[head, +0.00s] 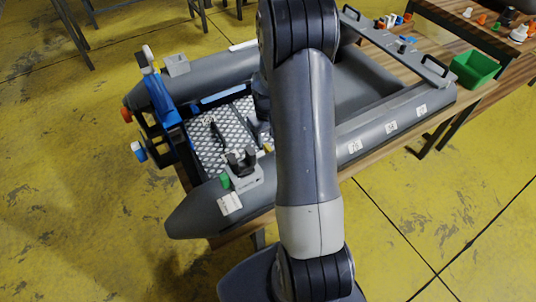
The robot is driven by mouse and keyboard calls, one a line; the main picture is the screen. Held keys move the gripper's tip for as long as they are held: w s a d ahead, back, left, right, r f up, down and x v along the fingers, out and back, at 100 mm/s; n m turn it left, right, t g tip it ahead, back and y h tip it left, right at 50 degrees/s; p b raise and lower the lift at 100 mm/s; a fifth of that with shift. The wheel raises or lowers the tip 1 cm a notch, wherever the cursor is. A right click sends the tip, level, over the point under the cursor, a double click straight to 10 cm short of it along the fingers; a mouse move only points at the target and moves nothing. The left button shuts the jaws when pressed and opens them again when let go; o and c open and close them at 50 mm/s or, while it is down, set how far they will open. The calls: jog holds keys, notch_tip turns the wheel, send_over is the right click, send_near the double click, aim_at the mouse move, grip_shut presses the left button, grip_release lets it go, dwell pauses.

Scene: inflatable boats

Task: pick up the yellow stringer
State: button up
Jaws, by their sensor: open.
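A small yellow bit (267,148) shows at the left edge of my arm, inside the grey inflatable boat (395,125). It may be part of the yellow stringer, but it is too small to tell. My arm's large grey link crosses the middle of the head view and covers much of the boat's inside. My gripper (258,128) is mostly hidden behind that link. Only dark parts show at its left edge, low over the patterned metal floor (210,152). It is open, and I see nothing held in it.
The boat rests on a wooden table (400,150). A grey block with a dark forked holder (240,165) stands on the near tube. A blue transom (165,100) is at the left. A green bin (474,69) and several small parts stand at the right. Yellow floor surrounds the table.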

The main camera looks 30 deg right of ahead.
aim_at(268, 147)
jog(key=shift+s+d+f, duration=0.1)
jog(key=shift+s+f, duration=0.05)
jog(key=shift+f, duration=1.2)
jog(key=shift+s+f, duration=0.1)
jog(key=shift+f, duration=1.25)
jog(key=shift+c, duration=0.3)
grip_shut()
